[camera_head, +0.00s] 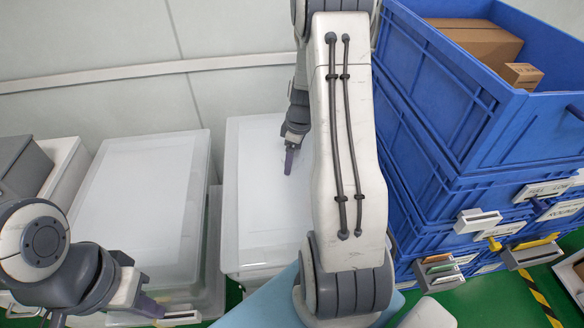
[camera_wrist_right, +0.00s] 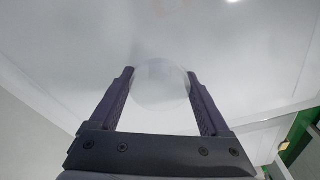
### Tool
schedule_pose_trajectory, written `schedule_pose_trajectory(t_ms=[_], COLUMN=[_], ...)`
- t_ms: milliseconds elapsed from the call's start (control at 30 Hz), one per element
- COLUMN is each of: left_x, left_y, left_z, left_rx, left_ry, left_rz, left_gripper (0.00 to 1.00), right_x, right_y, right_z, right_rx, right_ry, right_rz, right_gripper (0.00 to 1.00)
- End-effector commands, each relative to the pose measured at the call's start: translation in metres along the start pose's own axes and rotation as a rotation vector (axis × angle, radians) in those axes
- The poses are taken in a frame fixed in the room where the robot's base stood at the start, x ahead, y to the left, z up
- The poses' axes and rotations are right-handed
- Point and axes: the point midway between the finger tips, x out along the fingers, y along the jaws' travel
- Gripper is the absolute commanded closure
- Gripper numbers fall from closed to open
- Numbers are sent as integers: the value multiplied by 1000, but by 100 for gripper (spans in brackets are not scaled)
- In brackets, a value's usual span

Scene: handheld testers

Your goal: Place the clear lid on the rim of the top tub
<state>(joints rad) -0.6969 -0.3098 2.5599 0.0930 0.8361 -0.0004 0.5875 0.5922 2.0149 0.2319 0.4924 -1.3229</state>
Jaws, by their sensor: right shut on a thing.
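The clear lid (camera_head: 258,205) is a pale, see-through rectangle over the middle tub stack in the head view. My right gripper (camera_head: 289,162) points down onto it from above. In the right wrist view, my right gripper's dark fingers (camera_wrist_right: 162,95) close on the lid's pale round knob (camera_wrist_right: 160,85).
Another translucent tub stack with a pale cover (camera_head: 140,190) stands close on the left. Blue crates (camera_head: 440,150) are stacked close on the right, the upper one holding cardboard boxes (camera_head: 475,42). A wall with a rail (camera_head: 150,70) runs behind.

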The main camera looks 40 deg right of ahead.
Motion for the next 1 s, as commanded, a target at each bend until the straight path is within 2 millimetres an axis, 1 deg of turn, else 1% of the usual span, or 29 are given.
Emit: schedule_pose_trajectory(t_ms=[33, 167, 300, 400, 633, 733, 767, 800, 1000], left_x=[0, 1, 4, 4, 4, 8, 7, 6, 6], left_y=[0, 0, 0, 0, 0, -1, 0, 0, 0], left_z=[0, 0, 0, 0, 0, 0, 0, 0, 0], left_rx=[0, 0, 0, 0, 0, 0, 0, 0, 0], left_ry=[0, 0, 0, 0, 0, 0, 0, 0, 0], left_rz=[0, 0, 0, 0, 0, 0, 0, 0, 0], left_gripper=[100, 100, 100, 100, 100, 100, 100, 100, 100], right_x=[2, 11, 32, 42, 42, 45, 44, 44, 44], right_y=[1, 1, 0, 1, 1, 1, 1, 1, 1], right_z=[-2, -2, 2, 3, 3, 3, 3, 3, 3], right_rx=[0, 1, 2, 1, 1, 1, 1, 1, 1], right_ry=[0, 0, -1, -1, 0, 0, 0, 0, 0], right_rz=[1, -1, -2, 0, 2, 2, 1, 0, 0], right_gripper=[100, 100, 100, 100, 100, 100, 12, 0, 0])
